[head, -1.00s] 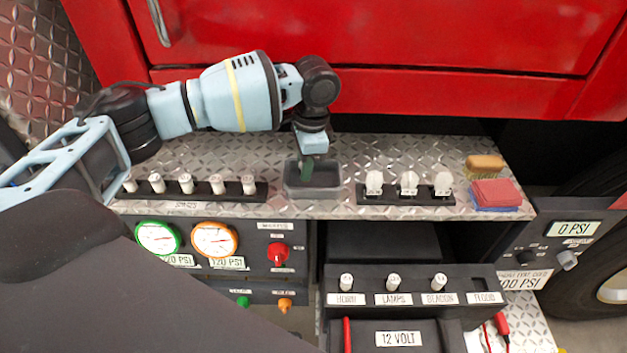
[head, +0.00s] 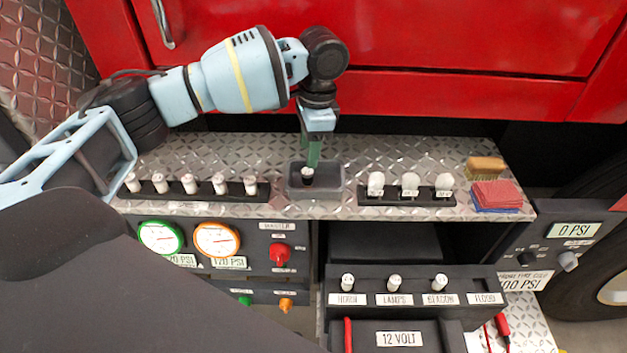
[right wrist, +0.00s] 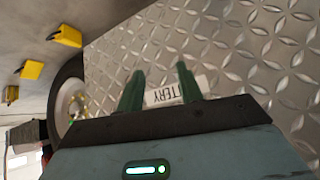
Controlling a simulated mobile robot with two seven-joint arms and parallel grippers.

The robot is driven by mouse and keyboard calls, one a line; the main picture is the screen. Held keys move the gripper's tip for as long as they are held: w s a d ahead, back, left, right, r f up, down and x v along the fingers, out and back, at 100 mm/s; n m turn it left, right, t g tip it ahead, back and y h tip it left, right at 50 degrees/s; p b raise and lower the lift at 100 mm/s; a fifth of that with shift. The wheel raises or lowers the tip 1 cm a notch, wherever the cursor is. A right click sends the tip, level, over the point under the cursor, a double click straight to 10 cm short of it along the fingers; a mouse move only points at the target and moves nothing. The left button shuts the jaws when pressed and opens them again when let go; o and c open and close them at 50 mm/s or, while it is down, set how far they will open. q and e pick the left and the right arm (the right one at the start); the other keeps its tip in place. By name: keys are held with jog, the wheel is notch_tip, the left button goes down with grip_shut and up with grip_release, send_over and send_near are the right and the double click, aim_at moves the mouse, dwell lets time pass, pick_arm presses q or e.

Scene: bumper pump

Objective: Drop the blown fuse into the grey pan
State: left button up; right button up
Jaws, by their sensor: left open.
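The grey pan (head: 328,188) stands on the diamond-plate ledge, between the row of fuses and the row of white bulbs. A fuse (head: 307,175) with a white top and dark base stands in the pan, toward its left side. My left gripper (head: 312,158) is just above the pan, pointing down, open and apart from the fuse as far as I can tell. Its green fingers partly overlap in the head view.
Several white fuses (head: 189,183) stand in a black rack left of the pan. Bulbs (head: 410,184) stand right of it.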

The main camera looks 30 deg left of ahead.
pick_arm(q)
jog(key=shift+w+d+r, duration=0.1)
jog(key=shift+r, duration=1.25)
jog(key=shift+f, duration=0.1)
